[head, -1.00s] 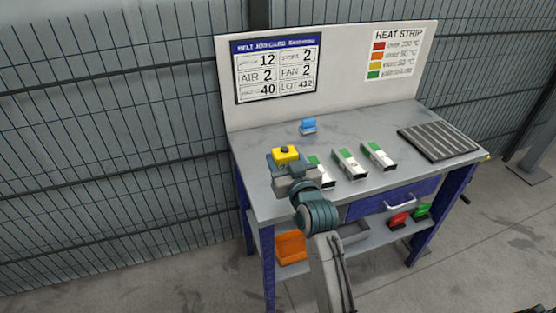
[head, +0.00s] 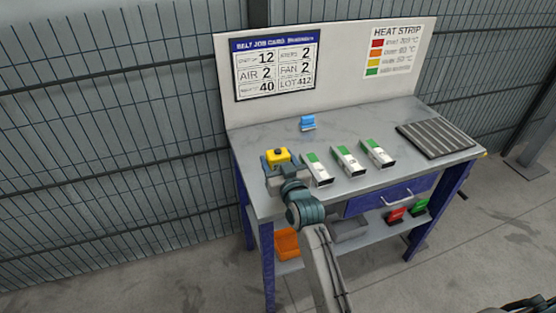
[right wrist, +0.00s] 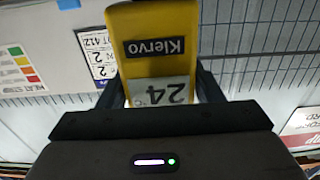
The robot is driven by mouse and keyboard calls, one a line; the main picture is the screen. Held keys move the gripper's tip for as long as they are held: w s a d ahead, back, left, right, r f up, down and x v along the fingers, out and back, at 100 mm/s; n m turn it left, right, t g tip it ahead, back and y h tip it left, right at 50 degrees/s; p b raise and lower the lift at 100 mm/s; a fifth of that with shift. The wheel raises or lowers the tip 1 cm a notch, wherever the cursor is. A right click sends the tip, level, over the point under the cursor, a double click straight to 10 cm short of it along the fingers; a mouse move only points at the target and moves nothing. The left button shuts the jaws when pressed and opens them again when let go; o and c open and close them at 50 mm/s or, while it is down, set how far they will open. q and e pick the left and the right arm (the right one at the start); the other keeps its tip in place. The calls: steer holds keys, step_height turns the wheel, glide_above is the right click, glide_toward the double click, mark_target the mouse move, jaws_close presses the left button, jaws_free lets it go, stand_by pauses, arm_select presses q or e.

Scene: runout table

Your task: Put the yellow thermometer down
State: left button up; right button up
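The yellow thermometer (head: 278,156) is at the left end of the workbench. It has a dark round knob on top in the head view. In the right wrist view the thermometer (right wrist: 157,25) shows a "Klervo" label and a display reading 24 °C. My right gripper (head: 279,164) is shut on it, with a finger on each side. It is over the left front part of the bench top (head: 350,196); I cannot tell whether its underside touches. My left gripper is not in view.
Several white-and-green blocks (head: 347,160) stand just right of the thermometer. A blue object (head: 308,123) is behind it, and a ribbed dark mat (head: 437,138) lies at right. A back panel (head: 345,70) with cards rises behind. Bare bench top lies left of the blue object.

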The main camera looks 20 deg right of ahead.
steer(key=shift+o, duration=1.4)
steer(key=shift+r, duration=0.2)
steer(key=s+b, duration=0.2)
steer(key=s, duration=1)
steer(key=shift+d, duration=0.2)
